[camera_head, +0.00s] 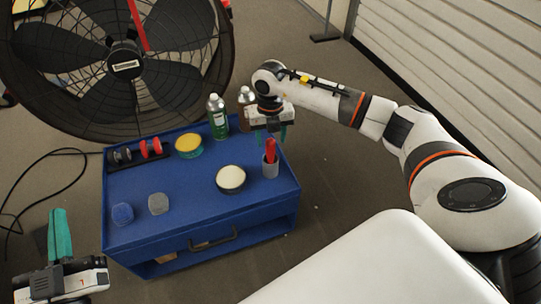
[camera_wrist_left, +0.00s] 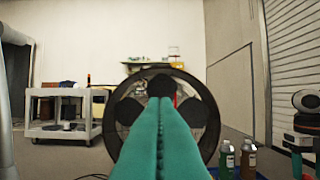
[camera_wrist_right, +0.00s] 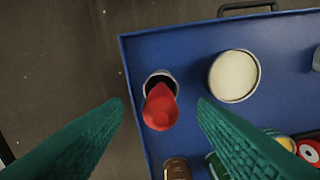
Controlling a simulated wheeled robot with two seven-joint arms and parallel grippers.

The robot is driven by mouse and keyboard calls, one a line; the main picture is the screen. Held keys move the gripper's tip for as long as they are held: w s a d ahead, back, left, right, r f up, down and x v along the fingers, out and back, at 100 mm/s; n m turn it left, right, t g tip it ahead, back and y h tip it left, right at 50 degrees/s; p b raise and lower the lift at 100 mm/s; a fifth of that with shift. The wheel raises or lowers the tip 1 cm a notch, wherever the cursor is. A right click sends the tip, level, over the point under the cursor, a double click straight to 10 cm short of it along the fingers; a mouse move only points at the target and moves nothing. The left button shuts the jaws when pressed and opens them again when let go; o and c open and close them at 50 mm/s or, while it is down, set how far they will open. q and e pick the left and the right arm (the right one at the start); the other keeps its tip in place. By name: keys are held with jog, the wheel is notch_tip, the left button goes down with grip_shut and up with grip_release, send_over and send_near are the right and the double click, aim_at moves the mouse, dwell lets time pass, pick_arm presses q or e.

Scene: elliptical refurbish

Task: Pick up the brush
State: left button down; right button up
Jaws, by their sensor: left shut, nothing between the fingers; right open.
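The brush (camera_head: 270,150), of which a red part shows, stands in a grey cup (camera_head: 270,170) near the right edge of the blue cart top. In the right wrist view the red brush (camera_wrist_right: 160,107) leans out of the dark-mouthed cup (camera_wrist_right: 155,79); its lower end is hidden. My right gripper (camera_head: 270,136) is open above the cup, and in its wrist view its fingertips (camera_wrist_right: 160,104) lie either side of the brush without touching it. My left gripper (camera_head: 59,212) is shut and empty, left of the cart; its teal fingers meet in the left wrist view (camera_wrist_left: 160,102).
A large fan (camera_head: 124,62) stands behind.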

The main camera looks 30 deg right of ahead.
jog(key=shift+f, duration=0.5)
jog(key=b, duration=0.2)
send_over(271, 163)
jog(key=f, duration=0.4)
jog(key=shift+w+d, duration=0.15)
jog(key=shift+w, duration=0.2)
pick_arm(q)
jog(key=s+r+t+h, duration=0.2)
jog(key=s+r+t, duration=0.2)
jog(key=r+t, duration=0.2)
jog(key=shift+s+r, duration=0.3)
jog(key=shift+r, duration=0.15)
pick_arm(e)
jog(key=shift+f, duration=0.15)
jog(key=c, duration=1.1)
